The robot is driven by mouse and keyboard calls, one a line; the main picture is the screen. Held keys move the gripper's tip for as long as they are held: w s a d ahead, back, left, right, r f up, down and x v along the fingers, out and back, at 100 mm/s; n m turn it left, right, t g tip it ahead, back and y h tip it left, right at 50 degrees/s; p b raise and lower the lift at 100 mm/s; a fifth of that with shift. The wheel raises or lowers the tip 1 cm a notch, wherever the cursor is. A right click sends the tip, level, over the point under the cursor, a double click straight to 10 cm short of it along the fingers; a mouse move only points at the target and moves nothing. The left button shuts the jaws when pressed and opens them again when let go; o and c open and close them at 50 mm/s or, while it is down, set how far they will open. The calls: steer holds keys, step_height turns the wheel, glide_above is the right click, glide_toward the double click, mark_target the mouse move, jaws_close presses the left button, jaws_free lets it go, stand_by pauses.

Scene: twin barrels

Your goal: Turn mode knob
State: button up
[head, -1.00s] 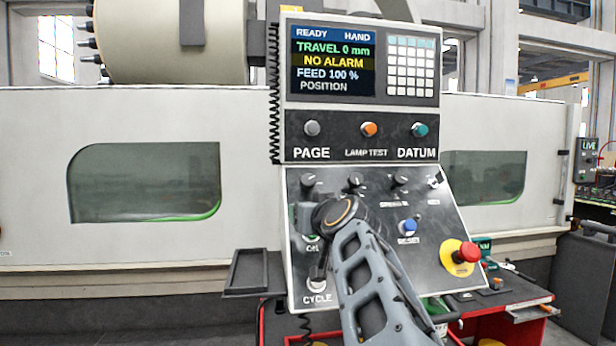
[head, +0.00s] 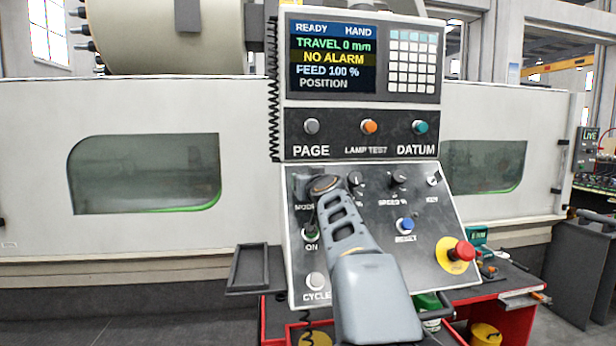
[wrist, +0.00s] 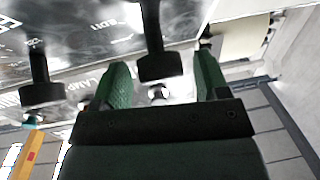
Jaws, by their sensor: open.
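The mode knob (wrist: 156,62) is a dark bar-shaped knob on the sloped control panel (head: 430,225). In the wrist view it stands between the two green fingers of my gripper (wrist: 160,67), which are open with a gap on each side. I cannot tell how deep the knob sits between them. In the head view my arm covers most of the mode knob and my fingers, at the panel's upper left. Part of the "MODE" label shows beside the arm.
A neighbouring knob (wrist: 40,80) stands left of my fingers in the wrist view. The panel also bears a speed knob (head: 398,180), a blue button (head: 405,224) and a red emergency stop (head: 464,251). A grey tray (head: 248,270) juts out at the panel's left.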

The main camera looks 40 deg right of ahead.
steer(key=shift+w+d, duration=0.1)
steer(key=shift+w, duration=0.3)
steer(key=shift+c, duration=0.5)
steer(key=c, duration=0.8)
steer(key=shift+f, duration=0.15)
